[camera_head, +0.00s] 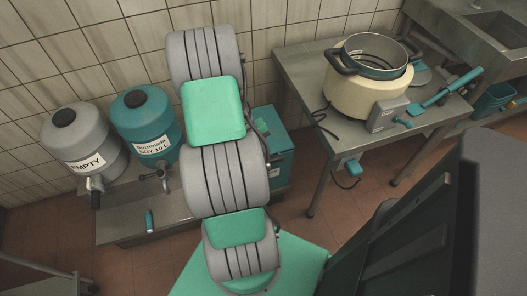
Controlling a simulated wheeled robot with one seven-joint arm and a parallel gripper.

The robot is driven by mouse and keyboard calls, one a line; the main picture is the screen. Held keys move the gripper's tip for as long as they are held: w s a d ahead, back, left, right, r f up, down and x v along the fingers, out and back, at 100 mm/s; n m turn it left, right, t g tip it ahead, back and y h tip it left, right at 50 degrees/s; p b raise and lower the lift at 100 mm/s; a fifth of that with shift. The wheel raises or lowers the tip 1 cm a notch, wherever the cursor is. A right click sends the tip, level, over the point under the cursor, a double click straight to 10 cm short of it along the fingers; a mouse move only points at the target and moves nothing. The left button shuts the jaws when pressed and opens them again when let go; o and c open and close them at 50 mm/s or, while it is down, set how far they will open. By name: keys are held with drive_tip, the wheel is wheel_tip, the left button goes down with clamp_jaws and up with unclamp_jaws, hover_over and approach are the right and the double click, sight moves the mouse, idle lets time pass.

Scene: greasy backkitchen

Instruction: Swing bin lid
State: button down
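A large dark, panelled object (412,240) fills the lower right, very close to the camera and cut off by the frame. A grey rounded slab (497,190) stands at its right side. These may be the bin and its lid, but I cannot tell for certain, nor how far any lid is open. My grey and green arm rises through the middle of the view, left of the dark object and apart from it in the picture. My gripper is not visible.
A grey drum (83,140) and a teal drum (147,124) stand on a low metal stand (120,232) at left. A teal box (290,140) is partly hidden behind my arm. A metal table (310,75) holds a cream cooker (366,90). Brown floor (340,222) shows between.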

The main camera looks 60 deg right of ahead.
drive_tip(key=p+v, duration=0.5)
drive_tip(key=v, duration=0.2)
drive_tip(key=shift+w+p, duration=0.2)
drive_tip(key=shift+p, duration=0.1)
